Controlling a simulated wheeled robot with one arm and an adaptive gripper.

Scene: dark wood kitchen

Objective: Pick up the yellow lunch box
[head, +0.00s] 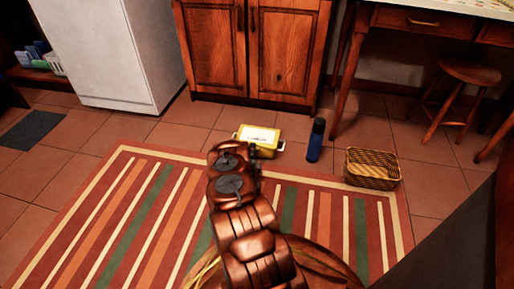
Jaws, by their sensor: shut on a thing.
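The yellow lunch box (262,136) has a white top and shows in the head view beyond the end of my arm, in front of the wooden cabinet. My arm hides the box's lower left part and most of the fingers. I cannot tell whether the box touches the floor.
A dark blue bottle (316,141) stands right of the box, and a wicker basket (372,170) sits farther right. The wooden cabinet (255,50) is behind, with a white fridge (112,55) at left. A striped rug (130,215) covers the near floor. A stool (468,72) stands at right.

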